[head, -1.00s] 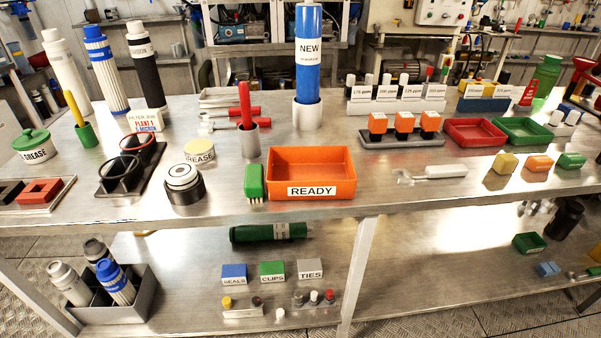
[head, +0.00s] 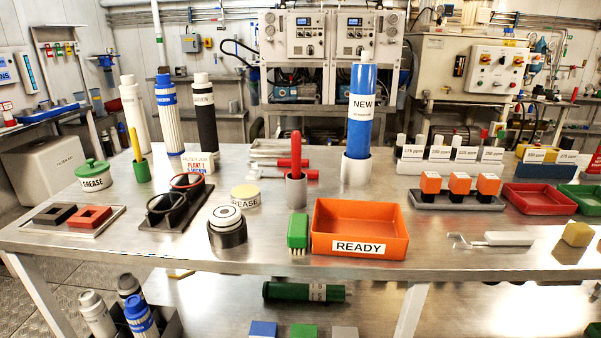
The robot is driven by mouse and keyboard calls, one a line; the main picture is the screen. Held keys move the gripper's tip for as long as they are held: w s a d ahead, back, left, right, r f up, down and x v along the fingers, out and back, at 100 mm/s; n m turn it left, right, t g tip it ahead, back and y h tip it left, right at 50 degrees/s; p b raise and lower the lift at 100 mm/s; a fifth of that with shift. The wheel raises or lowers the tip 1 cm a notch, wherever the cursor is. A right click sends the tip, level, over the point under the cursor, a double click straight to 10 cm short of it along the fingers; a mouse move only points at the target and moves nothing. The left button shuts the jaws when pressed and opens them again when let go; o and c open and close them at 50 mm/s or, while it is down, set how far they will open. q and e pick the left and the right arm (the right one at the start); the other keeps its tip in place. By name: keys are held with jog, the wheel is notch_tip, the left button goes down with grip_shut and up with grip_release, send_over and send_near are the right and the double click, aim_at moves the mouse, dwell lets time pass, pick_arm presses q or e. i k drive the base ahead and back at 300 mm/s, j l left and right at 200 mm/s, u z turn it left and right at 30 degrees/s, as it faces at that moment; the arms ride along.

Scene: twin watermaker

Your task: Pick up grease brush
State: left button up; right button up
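A yellow handle (head: 135,144) stands upright in a small green cup (head: 141,173) at the left of the bench; its lower end is hidden in the cup. A white pot with a green lid, labelled GREASE (head: 95,178), stands just left of the cup. A green block brush with pale bristles (head: 298,232) stands against the left side of the orange READY tray (head: 360,247). No label shows which of the two is the grease brush. Neither of my grippers is in view.
Tall filter cartridges (head: 168,115) stand behind the green cup. A black double-ring stand (head: 172,208) and a sign reading PLANE 1 (head: 194,164) are right of it. A flat tray with black and red square frames (head: 80,217) lies in front. The bench's front left corner is bare.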

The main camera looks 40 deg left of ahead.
aim_at(295, 134)
jog(key=u, duration=1)
